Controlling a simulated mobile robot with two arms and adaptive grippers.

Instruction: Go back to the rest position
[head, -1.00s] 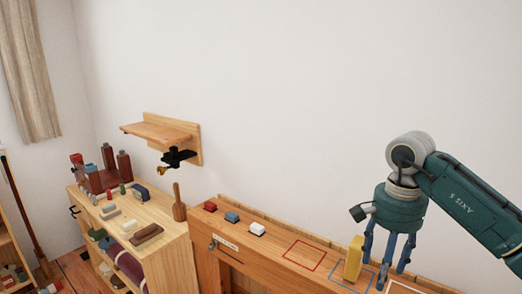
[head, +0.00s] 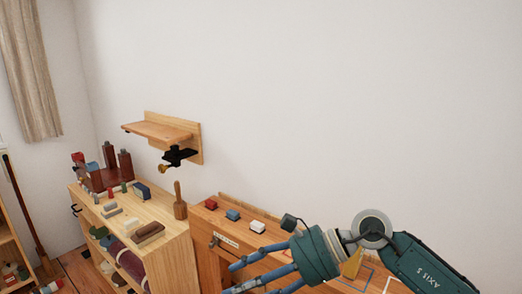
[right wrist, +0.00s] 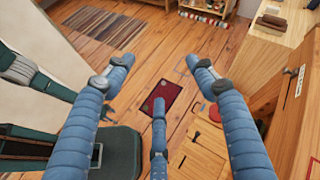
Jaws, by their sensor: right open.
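My right gripper (head: 234,278) reaches in from the right in the head view, tilted so its blue fingers point left. It is in front of the wooden bench (head: 207,262). Its fingers also show in the right wrist view (right wrist: 160,75), spread apart with nothing between them, above the floor. A yellow block (head: 352,262) stands on the bench top, partly hidden by my right arm. My left gripper is not in view.
A low shelf unit (head: 170,244) with several blocks stands left of the bench. A wall shelf (head: 158,131) with a black clamp (head: 178,156) hangs above. In the right wrist view a dark red mat (right wrist: 160,96) and a striped rug (right wrist: 103,24) lie on the floor.

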